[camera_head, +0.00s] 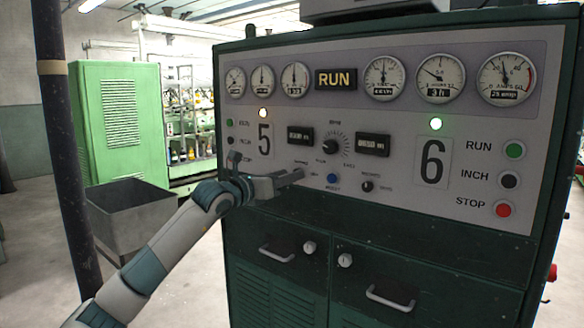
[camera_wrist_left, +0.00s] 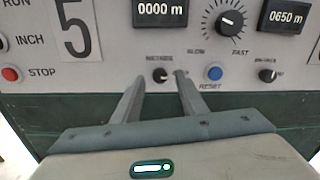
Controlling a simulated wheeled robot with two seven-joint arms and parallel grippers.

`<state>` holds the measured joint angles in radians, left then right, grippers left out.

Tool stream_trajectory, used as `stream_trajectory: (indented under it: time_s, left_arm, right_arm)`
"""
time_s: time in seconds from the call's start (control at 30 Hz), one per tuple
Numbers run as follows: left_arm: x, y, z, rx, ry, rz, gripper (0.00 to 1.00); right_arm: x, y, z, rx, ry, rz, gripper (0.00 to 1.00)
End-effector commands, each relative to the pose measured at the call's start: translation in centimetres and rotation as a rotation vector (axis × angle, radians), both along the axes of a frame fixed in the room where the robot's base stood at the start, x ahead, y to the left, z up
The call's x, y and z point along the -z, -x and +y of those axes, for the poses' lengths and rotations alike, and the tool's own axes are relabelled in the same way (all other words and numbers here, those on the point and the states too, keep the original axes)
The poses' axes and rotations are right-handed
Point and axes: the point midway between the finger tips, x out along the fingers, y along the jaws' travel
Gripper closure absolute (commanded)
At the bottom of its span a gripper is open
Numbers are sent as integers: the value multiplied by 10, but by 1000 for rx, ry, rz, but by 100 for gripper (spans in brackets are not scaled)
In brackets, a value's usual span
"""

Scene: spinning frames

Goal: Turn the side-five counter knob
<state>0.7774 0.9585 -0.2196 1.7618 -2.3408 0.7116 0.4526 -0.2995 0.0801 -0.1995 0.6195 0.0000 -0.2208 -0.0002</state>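The side-five counter knob (camera_wrist_left: 160,75) is a small black knob under the left counter display (camera_wrist_left: 161,12), which reads 0000 m in the left wrist view. My left gripper (camera_wrist_left: 158,82) is open, with one fingertip on each side of this knob in that view; I cannot tell whether they touch it. In the head view my left gripper (camera_head: 297,174) is at the panel below the left counter (camera_head: 300,137) and hides the knob. My right gripper is not in view.
A blue RESET button (camera_wrist_left: 214,73) and another small black knob (camera_wrist_left: 267,75) sit right of the fingers. The speed dial (camera_wrist_left: 231,22) is above. The number 5 plate (camera_wrist_left: 73,30) and a red STOP button (camera_wrist_left: 11,74) are left. Drawer handles (camera_head: 390,297) stick out below.

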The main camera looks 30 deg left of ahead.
Motion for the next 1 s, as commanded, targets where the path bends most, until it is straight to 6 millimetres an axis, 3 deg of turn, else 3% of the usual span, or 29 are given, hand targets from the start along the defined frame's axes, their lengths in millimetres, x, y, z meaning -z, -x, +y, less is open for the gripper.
stream_trajectory:
  time_s: [0.2, 0.57, 0.6, 0.77, 1.0]
  left_arm:
    - [-1, -20, -2, -1, 0, 1, 61]
    - [1, -24, -3, -1, -1, 0, 61]
    - [1, -24, -3, -1, -1, 0, 64]
    - [0, -24, -2, -1, -1, 0, 100]
    - [1, -24, -2, -1, 5, 1, 100]
  right_arm:
    - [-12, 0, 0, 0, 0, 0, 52]
    - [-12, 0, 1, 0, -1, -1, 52]
    - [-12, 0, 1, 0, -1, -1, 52]
    - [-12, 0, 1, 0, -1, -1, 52]
    - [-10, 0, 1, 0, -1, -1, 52]
